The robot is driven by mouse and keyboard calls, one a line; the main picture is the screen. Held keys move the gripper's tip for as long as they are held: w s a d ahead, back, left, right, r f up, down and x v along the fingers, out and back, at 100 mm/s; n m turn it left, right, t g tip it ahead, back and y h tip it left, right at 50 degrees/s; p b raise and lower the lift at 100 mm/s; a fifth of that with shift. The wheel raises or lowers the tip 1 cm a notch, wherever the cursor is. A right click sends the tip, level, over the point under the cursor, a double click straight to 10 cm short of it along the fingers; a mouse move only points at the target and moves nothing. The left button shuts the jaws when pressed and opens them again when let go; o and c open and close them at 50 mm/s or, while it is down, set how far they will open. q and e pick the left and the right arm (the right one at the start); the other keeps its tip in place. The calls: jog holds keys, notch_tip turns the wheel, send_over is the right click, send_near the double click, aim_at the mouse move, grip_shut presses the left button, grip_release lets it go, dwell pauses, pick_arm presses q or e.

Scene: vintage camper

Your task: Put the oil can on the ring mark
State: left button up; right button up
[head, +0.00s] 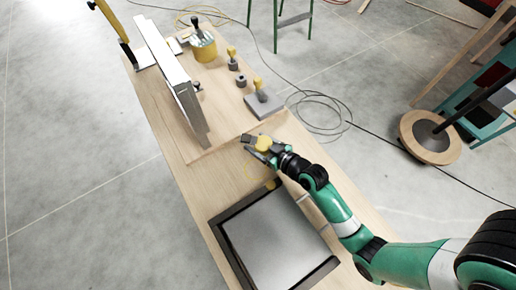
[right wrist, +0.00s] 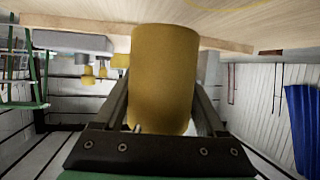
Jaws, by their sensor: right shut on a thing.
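The oil can, a yellow cylinder (right wrist: 165,75), fills the middle of the right wrist view between my right gripper's fingers. In the head view the can (head: 264,143) shows as a small yellow shape in the same gripper (head: 259,147), over the wooden bench. My right gripper is shut on the can. A thin yellow arc (right wrist: 228,6) on the wood at the top of the right wrist view looks like part of the ring mark. In the head view the ring is very faint, just in front of the gripper. My left gripper is not in view.
A dark-framed grey panel (head: 275,238) lies on the bench's near part. A tall grey panel (head: 175,80) stands at the left edge. Behind are a grey block with a yellow knob (head: 263,101), small knobbed pieces and a yellow pot (head: 204,49). Bare wood lies left of the gripper.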

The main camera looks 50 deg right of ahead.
jog(key=shift+w+d+f+b, duration=0.15)
jog(key=shift+f+b, duration=0.65)
jog(key=shift+f, duration=1)
jog(key=shift+f, duration=0.2)
jog(key=o, duration=1.4)
jog(key=shift+r, duration=0.15)
jog(key=shift+r, duration=0.15)
jog(key=p+v, duration=0.2)
jog(key=v, duration=1)
